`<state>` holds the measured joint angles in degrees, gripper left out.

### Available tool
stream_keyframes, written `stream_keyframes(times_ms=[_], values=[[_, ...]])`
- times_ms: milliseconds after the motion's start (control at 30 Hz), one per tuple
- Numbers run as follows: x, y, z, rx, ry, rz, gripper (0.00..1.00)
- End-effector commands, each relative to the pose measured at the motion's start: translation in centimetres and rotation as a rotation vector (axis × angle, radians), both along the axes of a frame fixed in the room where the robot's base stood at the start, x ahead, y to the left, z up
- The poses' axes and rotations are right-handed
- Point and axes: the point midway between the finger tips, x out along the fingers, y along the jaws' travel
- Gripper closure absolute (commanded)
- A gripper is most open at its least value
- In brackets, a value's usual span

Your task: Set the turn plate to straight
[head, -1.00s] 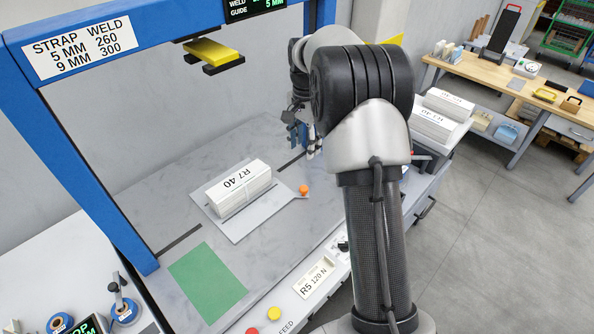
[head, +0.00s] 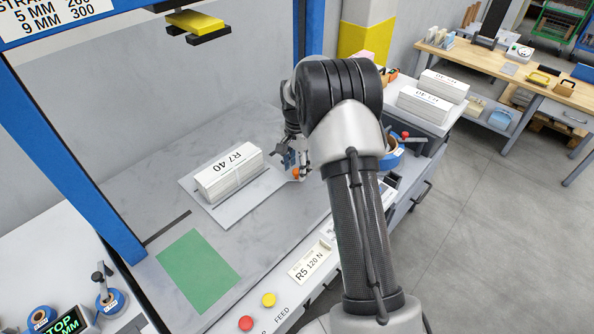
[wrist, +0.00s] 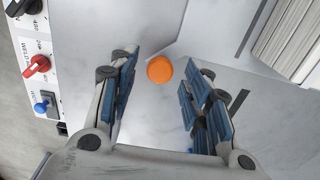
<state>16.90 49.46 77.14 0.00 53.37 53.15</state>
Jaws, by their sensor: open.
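The turn plate (head: 235,212) is a pale grey square plate lying at an angle on the marbled machine table. A white stack of newspapers (head: 229,175) marked R7 40 lies on it. An orange knob (head: 296,173) sits at the end of the plate's right corner tab. My gripper (head: 293,163) is open and low at that knob. In the wrist view the orange knob (wrist: 160,69) appears between the tips of my open blue-padded fingers, nearer the left one. Whether either finger touches it I cannot tell. The plate also shows in the wrist view (wrist: 212,32).
A blue frame (head: 75,150) stands at the left, with a yellow block (head: 196,21) overhead. A green mat (head: 198,272) and a control panel with red (head: 246,323) and yellow buttons lie at the front. White stacks (head: 425,105) stand beyond my arm.

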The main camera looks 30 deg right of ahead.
Motion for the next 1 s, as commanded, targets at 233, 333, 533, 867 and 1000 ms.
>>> stream_keyframes(times_ms=[233,333,533,867,1000], values=[[-0.02,0.00,-0.86,0.000,0.000,0.000,0.56],[-0.02,0.00,-0.83,0.000,0.000,0.000,0.56],[-0.01,0.01,-0.81,0.000,0.000,0.000,0.65],[-0.01,0.01,-0.80,0.000,0.000,0.000,0.87],[-0.01,0.00,-0.80,0.000,0.000,0.000,0.96]])
